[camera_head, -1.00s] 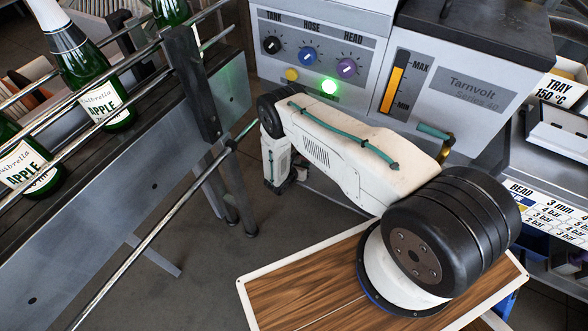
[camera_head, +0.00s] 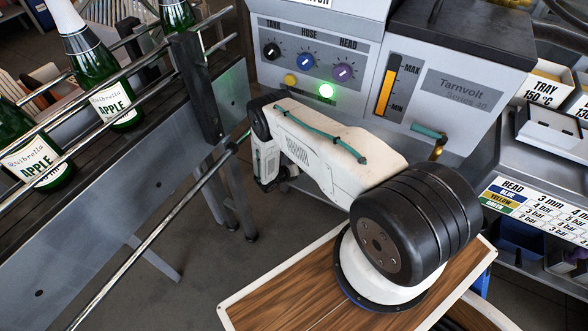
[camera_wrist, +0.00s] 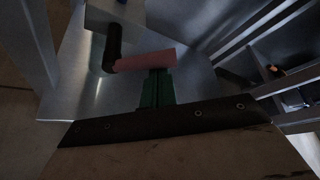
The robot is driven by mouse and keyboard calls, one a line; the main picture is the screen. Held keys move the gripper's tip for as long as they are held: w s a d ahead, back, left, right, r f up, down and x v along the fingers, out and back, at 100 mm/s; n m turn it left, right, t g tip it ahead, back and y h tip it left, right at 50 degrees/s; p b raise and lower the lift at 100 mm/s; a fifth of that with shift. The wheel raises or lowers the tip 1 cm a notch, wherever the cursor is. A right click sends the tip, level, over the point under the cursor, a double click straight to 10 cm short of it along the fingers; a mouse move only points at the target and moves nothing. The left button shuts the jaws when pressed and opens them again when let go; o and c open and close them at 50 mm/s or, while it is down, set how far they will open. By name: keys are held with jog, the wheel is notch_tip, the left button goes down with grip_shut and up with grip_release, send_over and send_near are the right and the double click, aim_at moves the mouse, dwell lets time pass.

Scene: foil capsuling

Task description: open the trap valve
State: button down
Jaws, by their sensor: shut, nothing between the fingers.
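In the wrist view a pinkish-red lever (camera_wrist: 145,61) lies across the picture, with a dark bent pipe (camera_wrist: 112,47) at its left end. It appears to be the trap valve's handle. My gripper (camera_wrist: 158,76) shows as green fingers, shut and empty. Their tips are right at the lever's lower edge, right of its middle; whether they touch cannot be told. In the head view my arm hides the lever, and my gripper's fingers are not clear there.
The grey machine (camera_head: 450,95) stands behind my arm, with knobs, a lit green lamp (camera_head: 326,91) and a teal handle (camera_head: 428,132) on its front. A conveyor with rails (camera_head: 120,175) and green bottles (camera_head: 98,65) is at left. A wood-topped board (camera_head: 300,295) is in front.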

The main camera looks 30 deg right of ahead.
jog(key=shift+w+a+r, duration=0.35)
jog(key=shift+w+r, duration=0.25)
jog(key=shift+w, duration=0.05)
jog(key=shift+w+a+r, duration=0.3)
jog(key=shift+w+r, duration=0.3)
jog(key=shift+w+a+r+n, duration=0.15)
jog(key=shift+w+n, duration=0.15)
jog(key=shift+w, duration=0.05)
jog(key=s+a+r, duration=0.2)
jog(key=s, duration=0.6)
jog(key=s+a+r, duration=0.2)
jog(key=s, duration=0.6)
jog(key=shift+a+r+g, duration=0.2)
jog(key=shift+r+g, duration=0.1)
jog(key=shift+r, duration=0.05)
